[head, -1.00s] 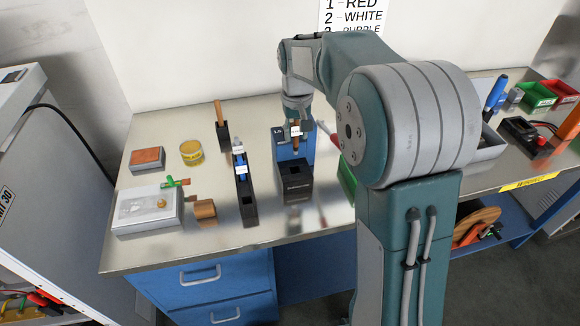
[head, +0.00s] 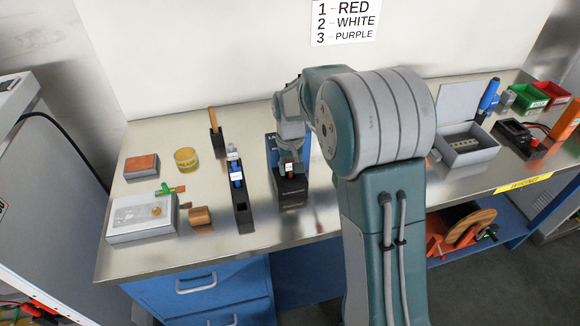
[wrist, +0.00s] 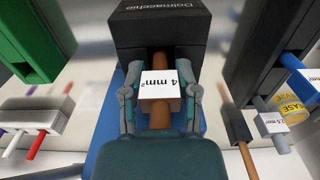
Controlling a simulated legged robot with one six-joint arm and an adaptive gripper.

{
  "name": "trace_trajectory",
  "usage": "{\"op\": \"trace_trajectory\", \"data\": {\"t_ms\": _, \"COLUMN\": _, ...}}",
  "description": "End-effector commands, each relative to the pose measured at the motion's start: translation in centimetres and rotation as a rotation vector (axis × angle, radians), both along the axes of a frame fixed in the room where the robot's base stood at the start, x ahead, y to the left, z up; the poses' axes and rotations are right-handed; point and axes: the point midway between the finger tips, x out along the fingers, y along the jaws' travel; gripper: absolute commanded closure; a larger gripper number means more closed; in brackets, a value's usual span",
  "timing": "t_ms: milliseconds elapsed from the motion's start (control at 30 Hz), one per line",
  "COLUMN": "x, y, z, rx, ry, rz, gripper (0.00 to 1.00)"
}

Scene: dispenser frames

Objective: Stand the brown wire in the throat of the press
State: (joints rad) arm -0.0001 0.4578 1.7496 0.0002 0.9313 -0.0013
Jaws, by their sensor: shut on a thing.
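The brown wire (wrist: 158,116) with a white "4 mm²" label (wrist: 159,84) is between the two fingers of my gripper (wrist: 160,98), which is shut on it. In the head view my gripper (head: 288,164) is low over the black front block of the press (head: 291,192); the blue press body (head: 272,150) stands behind. In the wrist view the wire's far end meets the black press block (wrist: 160,30), lined up with its middle. I cannot tell whether the tip is inside the throat, as the label and block hide it.
A green holder (wrist: 30,40) shows beside the press in the wrist view.

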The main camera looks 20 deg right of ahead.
Motion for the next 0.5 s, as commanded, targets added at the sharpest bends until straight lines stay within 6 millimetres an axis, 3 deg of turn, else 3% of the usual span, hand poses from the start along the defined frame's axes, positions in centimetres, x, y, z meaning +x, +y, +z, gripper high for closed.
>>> {"op": "trace_trajectory", "data": {"t_ms": 67, "x": 0.00, "y": 0.02, "z": -0.19, "rx": 0.000, "ry": 0.001, "rz": 0.000, "gripper": 1.00}}
{"op": "trace_trajectory", "data": {"t_ms": 100, "x": 0.00, "y": 0.02, "z": -0.18, "rx": 0.000, "ry": 0.000, "rz": 0.000, "gripper": 0.47}}
{"op": "trace_trajectory", "data": {"t_ms": 167, "x": 0.00, "y": 0.01, "z": -0.17, "rx": 0.000, "ry": 0.001, "rz": 0.000, "gripper": 0.26}}
{"op": "trace_trajectory", "data": {"t_ms": 500, "x": 0.01, "y": 0.00, "z": -0.13, "rx": 0.000, "ry": 0.000, "rz": 0.000, "gripper": 0.26}}
